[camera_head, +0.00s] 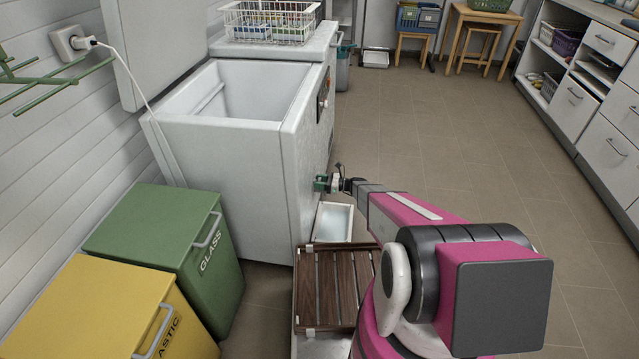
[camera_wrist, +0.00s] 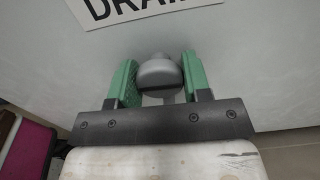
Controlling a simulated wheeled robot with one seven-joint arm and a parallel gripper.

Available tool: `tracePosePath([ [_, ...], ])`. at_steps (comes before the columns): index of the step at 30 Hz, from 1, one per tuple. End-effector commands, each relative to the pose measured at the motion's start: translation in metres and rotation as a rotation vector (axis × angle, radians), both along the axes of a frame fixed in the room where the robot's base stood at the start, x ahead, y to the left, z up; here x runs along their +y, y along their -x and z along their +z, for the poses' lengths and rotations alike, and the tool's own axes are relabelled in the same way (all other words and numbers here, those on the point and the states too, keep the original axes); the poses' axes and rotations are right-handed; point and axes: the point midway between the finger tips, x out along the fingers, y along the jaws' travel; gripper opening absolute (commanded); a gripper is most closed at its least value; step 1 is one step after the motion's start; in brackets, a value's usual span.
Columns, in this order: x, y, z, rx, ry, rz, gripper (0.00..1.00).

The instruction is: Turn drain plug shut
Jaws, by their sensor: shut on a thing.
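The drain plug is a grey rounded knob (camera_wrist: 158,75) on the pale front panel, just under a white label reading "DRAI" (camera_wrist: 135,8), cut off by the picture edge. My gripper (camera_wrist: 160,82) has a green finger on each side of the knob and is shut on it. In the head view my gripper (camera_head: 328,183) reaches the lower front of the white open-topped chest (camera_head: 285,165); the plug itself is hidden there. I cannot tell the knob's turn angle.
A shallow white tray (camera_head: 333,222) lies on the floor below the plug. A brown slatted wooden platform (camera_head: 330,290) is in front of it. Green (camera_head: 160,235) and yellow (camera_head: 95,310) bins stand at left. Open floor (camera_head: 450,130) lies to the right.

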Motion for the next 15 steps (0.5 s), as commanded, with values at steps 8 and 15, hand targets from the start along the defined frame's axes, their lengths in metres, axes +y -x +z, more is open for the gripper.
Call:
tracePosePath([
  [8,-0.0006,0.0003,-0.0006,0.0,0.001,0.0,0.7],
  [15,-0.0028,0.0006,-0.0002,0.0,0.001,-0.001,0.7],
])
